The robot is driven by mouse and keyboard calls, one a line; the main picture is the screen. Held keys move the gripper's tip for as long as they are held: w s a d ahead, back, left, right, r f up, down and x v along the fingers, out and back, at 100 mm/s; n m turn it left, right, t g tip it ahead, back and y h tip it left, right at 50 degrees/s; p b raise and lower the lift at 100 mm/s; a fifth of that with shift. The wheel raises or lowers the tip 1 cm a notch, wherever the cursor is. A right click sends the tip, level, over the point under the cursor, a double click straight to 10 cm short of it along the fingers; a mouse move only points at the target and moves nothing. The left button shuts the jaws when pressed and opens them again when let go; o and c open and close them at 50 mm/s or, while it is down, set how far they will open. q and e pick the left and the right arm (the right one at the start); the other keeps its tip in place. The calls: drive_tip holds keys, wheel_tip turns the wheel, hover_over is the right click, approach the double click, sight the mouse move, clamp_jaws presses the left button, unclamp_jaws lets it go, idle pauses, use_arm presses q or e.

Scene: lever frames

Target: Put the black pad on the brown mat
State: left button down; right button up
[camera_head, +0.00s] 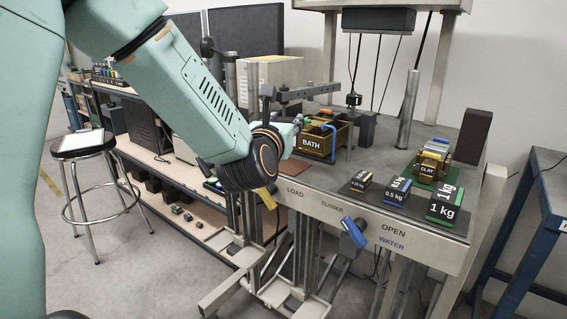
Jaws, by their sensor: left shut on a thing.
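The brown mat (291,168) lies on the grey bench top, left of and in front of the gold BATH bin. My left wrist covers part of it. My left gripper (296,124) reaches over the bench beside the bin, near the mat. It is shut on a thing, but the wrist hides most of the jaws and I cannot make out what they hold. I cannot clearly pick out the black pad. My right gripper is not in view.
The BATH bin (322,141) has a blue pipe. Weights, such as the green 1 kg block (444,207), stand on a dark mat at the front right. The CLAY bin (431,168) is behind them. A blue-handled valve (353,232) sticks out in front. A stool (85,146) stands left.

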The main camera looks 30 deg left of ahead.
use_arm(q)
hover_over(285, 165)
drive_tip(key=f+b, duration=0.1)
drive_tip(key=f, duration=0.3)
drive_tip(key=shift+w, duration=0.2)
drive_tip(key=shift+s+f, duration=0.15)
drive_tip(key=shift+f, duration=0.3)
wheel_tip(285, 165, down, 3)
drive_tip(key=shift+a+r+b, duration=0.1)
drive_tip(key=shift+r+b, duration=0.1)
drive_tip(key=shift+b, duration=0.3)
drive_tip(key=shift+f, duration=0.25)
drive_tip(key=shift+r, duration=0.1)
drive_tip(key=shift+f+b, duration=0.2)
drive_tip(key=shift+b, duration=0.1)
drive_tip(key=c, duration=0.8)
unclamp_jaws()
drive_tip(key=shift+o, duration=0.3)
